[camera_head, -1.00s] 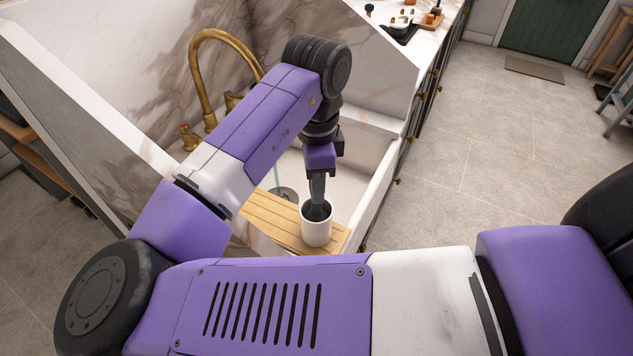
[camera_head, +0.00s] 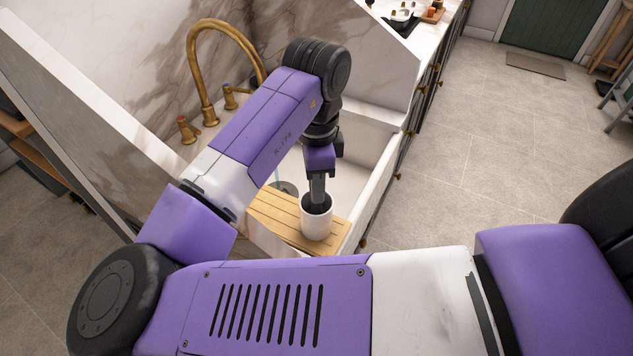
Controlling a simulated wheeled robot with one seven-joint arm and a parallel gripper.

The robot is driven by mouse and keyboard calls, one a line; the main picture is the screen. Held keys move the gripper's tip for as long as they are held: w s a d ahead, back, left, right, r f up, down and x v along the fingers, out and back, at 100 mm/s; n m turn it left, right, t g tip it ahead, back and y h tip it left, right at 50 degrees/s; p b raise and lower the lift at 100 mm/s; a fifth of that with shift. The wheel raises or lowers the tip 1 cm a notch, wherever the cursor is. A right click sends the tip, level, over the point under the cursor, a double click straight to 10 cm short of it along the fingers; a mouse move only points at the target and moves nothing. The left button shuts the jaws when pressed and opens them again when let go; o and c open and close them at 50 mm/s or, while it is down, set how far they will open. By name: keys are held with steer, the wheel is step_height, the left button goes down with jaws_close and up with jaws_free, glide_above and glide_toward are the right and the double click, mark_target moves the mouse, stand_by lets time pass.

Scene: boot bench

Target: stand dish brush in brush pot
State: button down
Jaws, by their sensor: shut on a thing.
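The white brush pot (camera_head: 316,220) stands upright on a slatted wooden board across the front of the sink. My gripper (camera_head: 317,198) points straight down with its grey fingers at the pot's dark mouth. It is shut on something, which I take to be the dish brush. I cannot make out the brush: the fingers and pot hide it. I cannot tell whether it touches the pot's bottom.
The wooden board (camera_head: 272,212) has bare slats left of the pot. The white sink (camera_head: 362,150) lies behind it, with a brass tap (camera_head: 194,70) at the back left. My arm crosses over the sink and hides part of it. Open tiled floor (camera_head: 490,130) lies right.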

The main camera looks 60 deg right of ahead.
steer(key=c, duration=1.1)
jaws_free()
steer(key=shift+r, duration=0.1)
step_height(320, 180, up, 8)
steer(key=shift+f, duration=0.2)
steer(key=shift+s, duration=0.1)
